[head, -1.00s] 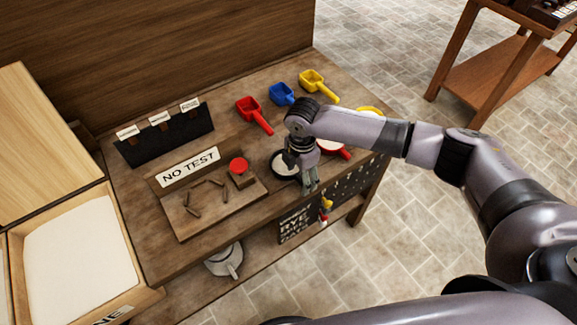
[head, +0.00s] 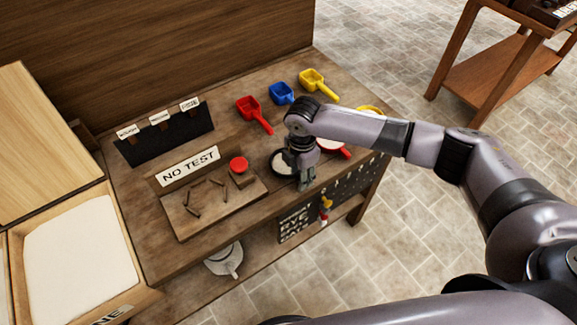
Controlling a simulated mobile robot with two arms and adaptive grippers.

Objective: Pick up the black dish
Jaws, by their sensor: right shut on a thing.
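The black dish (head: 279,170) is round with a pale inside. It sits on the wooden bench near its front edge, partly hidden by my right gripper. My right gripper (head: 306,186) points down at the dish's right side and is shut on the dish's rim. I cannot see any gap between the dish and the bench. My left gripper is not in view.
A red dish (head: 335,151) and a yellow one (head: 369,110) lie right of my gripper, partly behind my arm. Red (head: 254,114), blue (head: 281,93) and yellow (head: 315,82) scoops lie behind. A "NO TEST" board (head: 189,166) stands left. A flour bin (head: 75,255) is far left.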

